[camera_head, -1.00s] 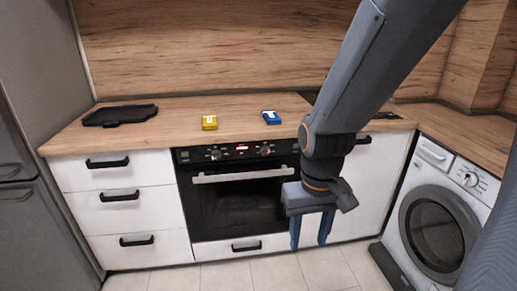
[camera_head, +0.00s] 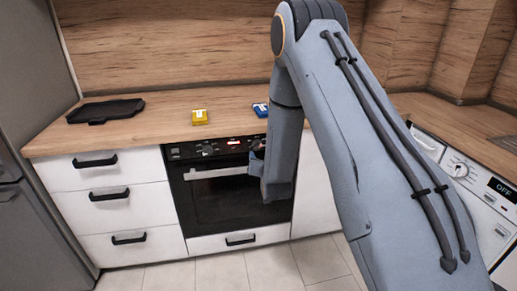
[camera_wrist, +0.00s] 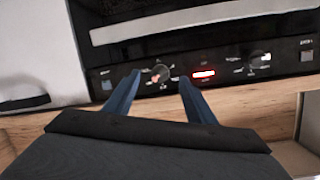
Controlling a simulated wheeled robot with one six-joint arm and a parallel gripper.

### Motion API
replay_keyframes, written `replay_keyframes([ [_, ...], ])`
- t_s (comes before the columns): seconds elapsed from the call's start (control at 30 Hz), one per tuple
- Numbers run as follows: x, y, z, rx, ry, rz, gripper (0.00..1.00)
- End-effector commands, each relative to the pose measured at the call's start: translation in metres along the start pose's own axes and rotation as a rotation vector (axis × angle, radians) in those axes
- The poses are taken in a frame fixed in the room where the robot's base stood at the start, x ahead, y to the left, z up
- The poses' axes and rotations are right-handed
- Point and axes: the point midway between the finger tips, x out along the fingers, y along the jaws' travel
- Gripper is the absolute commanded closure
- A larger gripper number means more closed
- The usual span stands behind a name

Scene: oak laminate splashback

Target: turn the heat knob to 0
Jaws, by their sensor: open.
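The oven's control panel (camera_head: 218,145) has two round knobs and a red display; I cannot tell from labels which is the heat knob. In the wrist view, which appears upside down, one knob (camera_wrist: 160,73) sits between the fingertips of my gripper (camera_wrist: 158,79), left of the display (camera_wrist: 203,73). The other knob (camera_wrist: 252,61) is to the display's right. My gripper is open, its two blue fingers apart; contact with the knob cannot be seen. In the head view, my gripper (camera_head: 257,160) is partly hidden by my arm at the panel's right side.
The oven handle (camera_head: 215,173) runs just below the panel. A black tray (camera_head: 105,111) lies at the left. A washing machine (camera_head: 458,170) is at the right.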

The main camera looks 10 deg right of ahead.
Motion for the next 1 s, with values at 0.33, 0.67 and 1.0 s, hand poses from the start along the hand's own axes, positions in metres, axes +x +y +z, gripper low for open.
replay_keyframes([
  [0.33,0.011,0.003,0.005,0.052,0.238,-0.069,0.5],
  [0.67,0.051,0.0,-0.007,0.054,0.249,-0.073,0.5],
  [1.0,0.084,-0.002,-0.014,0.053,0.245,-0.072,0.5],
])
